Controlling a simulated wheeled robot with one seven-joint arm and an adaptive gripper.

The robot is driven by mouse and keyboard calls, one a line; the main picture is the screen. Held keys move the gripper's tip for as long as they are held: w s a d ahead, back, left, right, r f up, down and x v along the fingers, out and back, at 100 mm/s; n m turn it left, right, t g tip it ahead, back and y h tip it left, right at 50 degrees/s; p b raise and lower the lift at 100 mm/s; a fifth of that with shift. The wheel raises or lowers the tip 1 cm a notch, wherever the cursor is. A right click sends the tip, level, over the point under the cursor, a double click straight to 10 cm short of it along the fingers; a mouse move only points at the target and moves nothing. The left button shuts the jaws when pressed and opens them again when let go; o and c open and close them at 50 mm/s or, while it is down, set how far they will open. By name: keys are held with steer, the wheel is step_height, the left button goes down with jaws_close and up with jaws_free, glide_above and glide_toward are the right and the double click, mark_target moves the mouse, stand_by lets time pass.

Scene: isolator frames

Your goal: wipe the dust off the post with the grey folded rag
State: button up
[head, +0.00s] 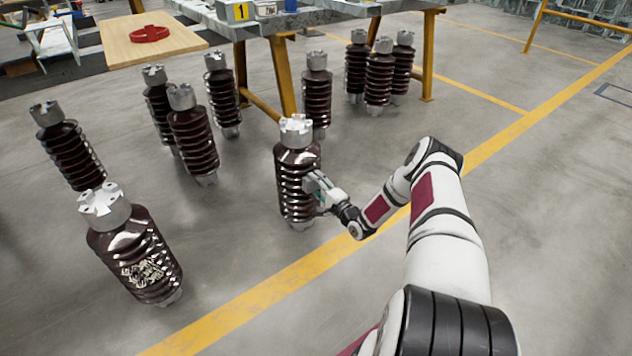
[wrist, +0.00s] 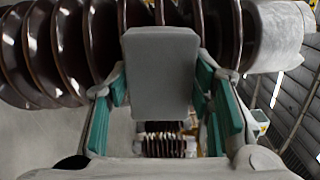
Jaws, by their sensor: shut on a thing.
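A dark brown ribbed post (head: 293,165) with a grey metal cap stands upright in the middle of the head view. My gripper (head: 318,188) is at its right side, around mid-height. In the wrist view the grey folded rag (wrist: 160,80) is held between the green-padded fingers. The post's ribs (wrist: 75,45) run sideways right behind the rag. The rag seems to be at or against the ribs, but contact cannot be told. The rag hides part of the ribs, and no dust is clear on this post.
Another ribbed post (head: 125,235) at the front left has pale patches on its side. Several similar posts stand behind. A metal-topped table (head: 340,12) with yellow legs and a wooden board (head: 125,45) with a red ring are at the back. Floor at right is clear.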

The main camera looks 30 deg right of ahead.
mark_target(311, 164)
steer(key=shift+f, duration=1.8)
steer(key=shift+w+r+p, duration=0.1)
steer(key=shift+r+p, duration=0.65)
steer(key=shift+r, duration=1.25)
steer(key=shift+r+p, duration=0.75)
steer(key=shift+r, duration=0.9)
steer(key=shift+w+r+p, duration=0.1)
steer(key=shift+r+p, duration=0.5)
steer(key=shift+r, duration=1.15)
steer(key=s+p, duration=0.1)
steer(key=s, duration=0.5)
steer(key=shift+f, duration=0.15)
steer(key=shift+s+d, duration=0.1)
steer(key=shift+s, duration=0.05)
steer(key=shift+s, duration=1.45)
